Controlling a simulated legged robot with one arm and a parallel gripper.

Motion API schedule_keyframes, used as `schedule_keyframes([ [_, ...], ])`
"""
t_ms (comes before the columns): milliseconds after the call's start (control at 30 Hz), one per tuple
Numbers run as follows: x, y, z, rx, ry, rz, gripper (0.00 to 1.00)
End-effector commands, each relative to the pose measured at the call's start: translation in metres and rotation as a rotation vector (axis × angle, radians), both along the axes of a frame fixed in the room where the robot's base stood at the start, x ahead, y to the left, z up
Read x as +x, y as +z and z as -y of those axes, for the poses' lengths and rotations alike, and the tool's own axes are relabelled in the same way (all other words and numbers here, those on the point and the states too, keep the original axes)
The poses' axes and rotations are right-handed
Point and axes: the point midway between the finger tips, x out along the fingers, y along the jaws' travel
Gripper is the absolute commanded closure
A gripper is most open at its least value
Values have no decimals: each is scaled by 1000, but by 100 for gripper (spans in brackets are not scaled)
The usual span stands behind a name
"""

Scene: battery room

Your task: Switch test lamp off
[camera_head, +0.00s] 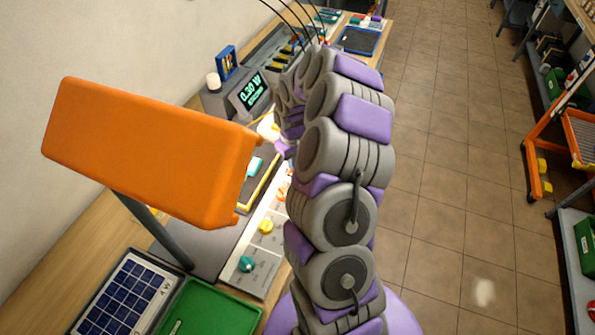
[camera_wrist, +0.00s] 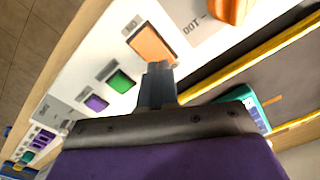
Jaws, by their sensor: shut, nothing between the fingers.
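A large orange lamp hood (camera_head: 150,150) on a grey post hangs over the bench in the head view. A pale control panel (camera_head: 257,245) runs along the bench edge, with teal (camera_head: 246,264), yellow (camera_head: 266,227) and orange knobs. In the wrist view the panel carries orange (camera_wrist: 152,45), green (camera_wrist: 121,81) and purple (camera_wrist: 96,103) square buttons. An orange knob (camera_wrist: 230,10) is at the top. My gripper (camera_wrist: 158,72) is shut and empty, its tips at the orange button's lower edge. I cannot tell if they touch. My arm hides much of the panel in the head view.
A dark, yellow-edged mat (camera_wrist: 225,80) lies beside the panel, with a teal object (camera_wrist: 250,108) on it. A meter (camera_head: 250,95) reading 0.30 W stands behind. A solar panel (camera_head: 125,295) and green tray (camera_head: 210,310) are at the front. Open floor is to the right.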

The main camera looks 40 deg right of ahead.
Motion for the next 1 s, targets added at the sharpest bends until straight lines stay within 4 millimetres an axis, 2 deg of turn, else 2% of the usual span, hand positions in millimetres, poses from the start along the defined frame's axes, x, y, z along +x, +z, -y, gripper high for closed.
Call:
schedule_keyframes([
  [1000,0,-14,0,0,0,-1,100],
])
